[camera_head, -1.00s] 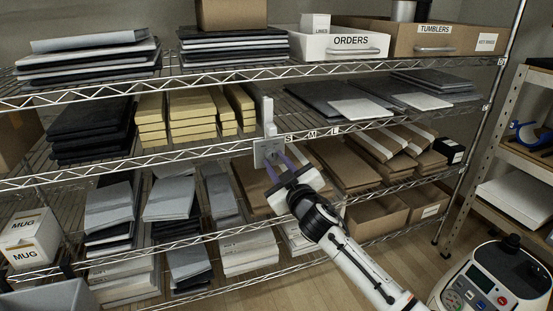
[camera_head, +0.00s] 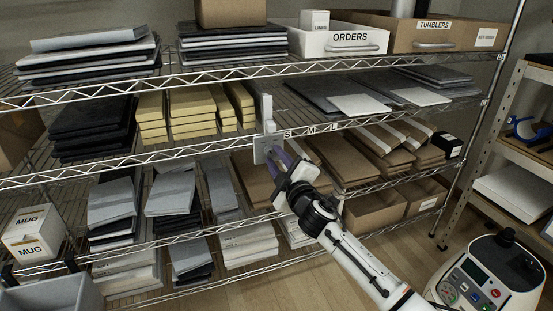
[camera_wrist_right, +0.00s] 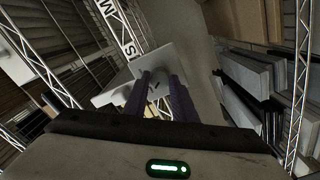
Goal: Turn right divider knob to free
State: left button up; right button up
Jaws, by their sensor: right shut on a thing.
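The divider (camera_head: 267,110) is a light grey upright piece with a square plate (camera_head: 262,148) at the front edge of the middle shelf, left of the S label. My right gripper (camera_head: 277,156) reaches up to the plate from the lower right. Its purple fingers are shut on the knob at the plate, and they mostly hide the knob. In the right wrist view the two fingers (camera_wrist_right: 161,98) meet the pale plate (camera_wrist_right: 172,62), with a small dark mark between the tips. My left gripper is not in view.
The wire shelf's front rail carries S, M, L labels (camera_head: 311,133). Yellow boxes (camera_head: 190,112) lie left of the divider, and grey flat packs (camera_head: 325,95) lie right. Brown cartons (camera_head: 345,160) fill the shelf below.

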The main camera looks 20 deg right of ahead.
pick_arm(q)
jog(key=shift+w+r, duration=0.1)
pick_arm(e)
jog(key=o, duration=1)
jog(key=shift+o, duration=0.2)
jog(key=shift+s, duration=0.35)
pick_arm(q)
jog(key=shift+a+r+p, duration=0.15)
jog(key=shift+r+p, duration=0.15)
jog(key=shift+p, duration=0.6)
pick_arm(e)
jog(key=s, duration=0.9)
jog(key=shift+s+d, duration=0.15)
jog(key=shift+s, duration=0.15)
